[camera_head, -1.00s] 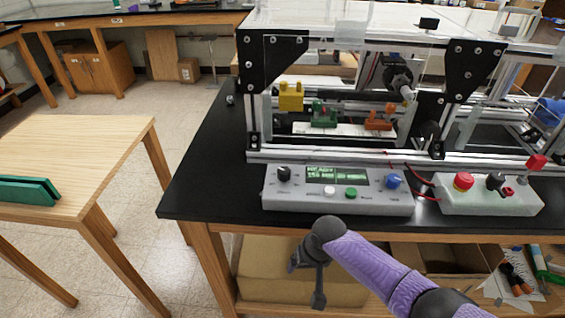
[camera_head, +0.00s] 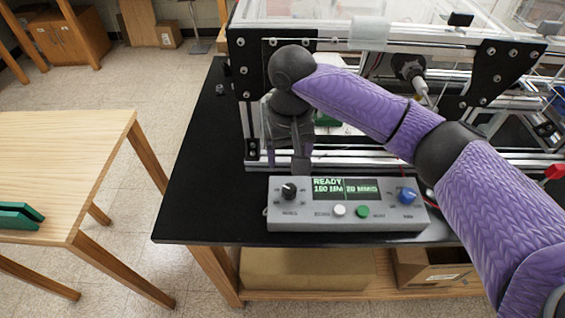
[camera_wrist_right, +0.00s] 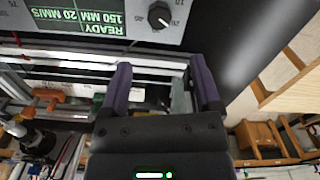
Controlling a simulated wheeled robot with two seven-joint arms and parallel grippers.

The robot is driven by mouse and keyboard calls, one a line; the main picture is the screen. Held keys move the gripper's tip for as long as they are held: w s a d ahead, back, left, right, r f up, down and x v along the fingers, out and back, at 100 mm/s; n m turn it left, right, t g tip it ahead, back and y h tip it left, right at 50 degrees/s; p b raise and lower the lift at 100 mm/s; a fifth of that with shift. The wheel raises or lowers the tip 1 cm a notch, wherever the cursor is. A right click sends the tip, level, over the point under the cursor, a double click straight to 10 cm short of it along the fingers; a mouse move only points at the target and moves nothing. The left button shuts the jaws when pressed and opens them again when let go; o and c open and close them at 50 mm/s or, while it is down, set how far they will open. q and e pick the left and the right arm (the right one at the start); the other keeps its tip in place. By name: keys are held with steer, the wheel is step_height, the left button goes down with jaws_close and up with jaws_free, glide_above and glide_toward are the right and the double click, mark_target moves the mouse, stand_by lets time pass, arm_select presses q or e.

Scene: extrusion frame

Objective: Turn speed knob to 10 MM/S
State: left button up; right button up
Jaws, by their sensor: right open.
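The control box (camera_head: 335,225) sits near the bench's front edge. Its black speed knob (camera_head: 289,190) is at the left; in the right wrist view the knob (camera_wrist_right: 159,16) appears upside down, with small numbers around it. The green display (camera_head: 345,188) reads READY, 150 MM and 20 MM/S, and also shows in the wrist view (camera_wrist_right: 75,14). My right gripper (camera_head: 301,165) hangs fingers-down just behind the knob, apart from it. In the wrist view its two fingers (camera_wrist_right: 160,68) are spread and empty. My left gripper is out of view.
A blue knob (camera_head: 406,195), a white button (camera_head: 340,210) and a green button (camera_head: 363,211) share the panel. The aluminium frame (camera_head: 350,157) stands close behind the box. Black bench top (camera_head: 200,205) is clear to the left.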

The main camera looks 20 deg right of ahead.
mark_target(290, 188)
steer(key=f+b, duration=0.1)
steer(key=f, duration=0.5)
steer(key=f+b, duration=0.1)
steer(key=f, duration=0.2)
steer(key=shift+s+b, duration=0.3)
steer(key=shift+f, duration=0.35)
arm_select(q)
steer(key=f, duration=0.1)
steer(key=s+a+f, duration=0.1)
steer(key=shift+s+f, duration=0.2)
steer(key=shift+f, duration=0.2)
arm_select(e)
steer(key=shift+c, duration=1)
jaws_close()
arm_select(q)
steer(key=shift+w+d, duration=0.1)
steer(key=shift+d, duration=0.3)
arm_select(e)
steer(key=shift+r, duration=0.1)
